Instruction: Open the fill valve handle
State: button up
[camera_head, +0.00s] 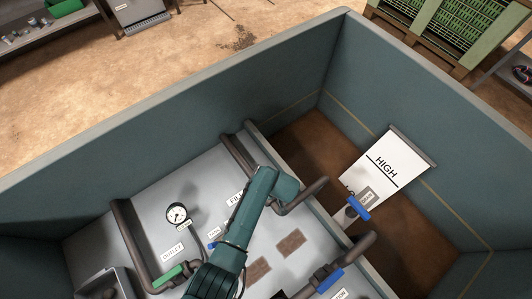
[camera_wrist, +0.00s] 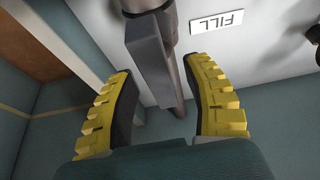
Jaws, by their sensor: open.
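In the wrist view, a long grey lever (camera_wrist: 147,60) stands beside a brown pipe, close to the upside-down FILL label (camera_wrist: 217,22). I take it as the fill valve handle. My gripper (camera_wrist: 160,72) has two yellow ridged fingers with dark pads, spread wide, one on each side of the lever. The lever's near end lies between them, with visible gaps to both pads. In the camera_head view, the FILL label (camera_head: 235,198) is partly covered by my teal arm. My gripper and the fill handle are hidden there.
A green handle (camera_head: 167,276) sits on the pipe by the OUTLET label (camera_head: 172,252). Blue handles (camera_head: 358,207) and (camera_head: 330,281) are on other pipes at the right. A round gauge (camera_head: 177,213) and a HIGH sign (camera_head: 388,166) show. Tall teal walls (camera_head: 190,140) enclose the manifold.

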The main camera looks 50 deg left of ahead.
jog(key=v, duration=1.2)
notch_tip(320, 180, up, 3)
jog(key=p, duration=0.3)
jog(key=shift+p, duration=0.4)
